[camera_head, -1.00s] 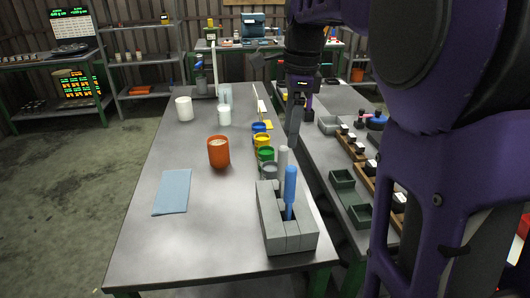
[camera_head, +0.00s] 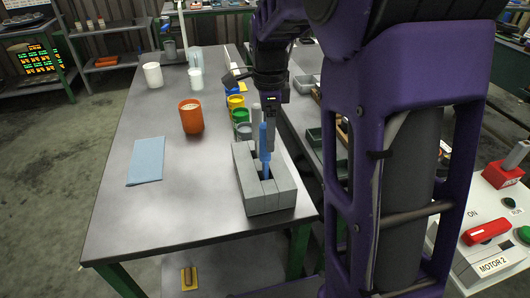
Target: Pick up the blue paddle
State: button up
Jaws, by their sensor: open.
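The blue paddle (camera_head: 264,150) stands upright in a slot of the grey block holder (camera_head: 262,197) near the front right of the table. A grey paddle-like rod (camera_head: 255,117) stands just behind it. My gripper (camera_head: 271,122) hangs pointing down from my purple arm, right at the top of the blue paddle. The fingers are open. They overlap the paddle's upper end in the picture, and I cannot tell whether they touch it.
An orange cup (camera_head: 190,117) stands left of the holder, and a blue cloth (camera_head: 146,161) lies further left. Several small coloured cups, including a green one (camera_head: 240,115), line up behind the holder. White containers (camera_head: 153,75) stand at the back left. The front left of the table is clear.

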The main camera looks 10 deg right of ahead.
aim_at(265, 150)
jog(key=f, duration=0.2)
jog(key=a+f, duration=0.1)
jog(key=f, duration=0.1)
jog(key=shift+s+b, duration=0.25)
jog(key=shift+b, duration=0.1)
jog(key=shift+f, duration=0.5)
grip_shut()
